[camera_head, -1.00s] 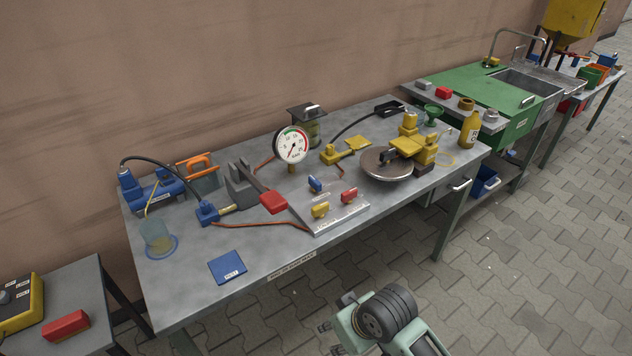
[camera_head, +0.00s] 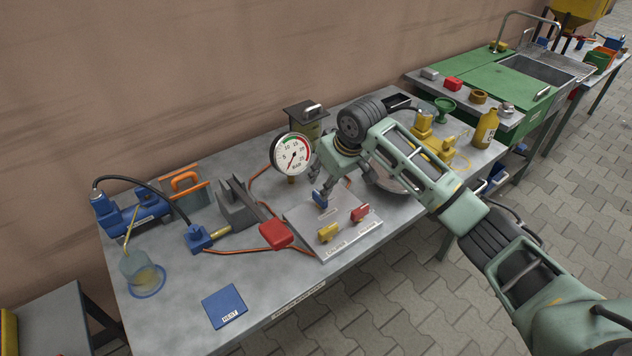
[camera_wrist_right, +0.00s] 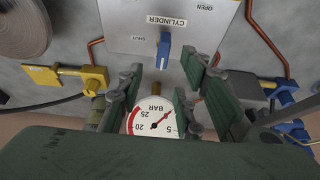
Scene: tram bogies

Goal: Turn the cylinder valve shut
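The blue valve handle (camera_head: 319,199) stands on a grey sloped panel (camera_head: 350,235) beside a yellow handle (camera_head: 328,232) and a red handle (camera_head: 360,213). In the right wrist view the blue handle (camera_wrist_right: 163,52) is next to labels reading CYLINDER, SHUT and OPEN, and points along the picture's vertical. My right gripper (camera_head: 321,192) is over the panel, fingers down at the blue handle. In the wrist view its fingers (camera_wrist_right: 163,70) are spread, with the handle lined up between the tips; I cannot tell whether they touch it. My left gripper is out of view.
A pressure gauge (camera_head: 291,153) stands close behind my right gripper. A red-ended lever (camera_head: 276,234) is left of the panel. My right arm covers part of a round metal disc (camera_head: 385,182) and yellow fittings (camera_head: 437,150). The bench front near the blue pad (camera_head: 225,306) is mostly clear.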

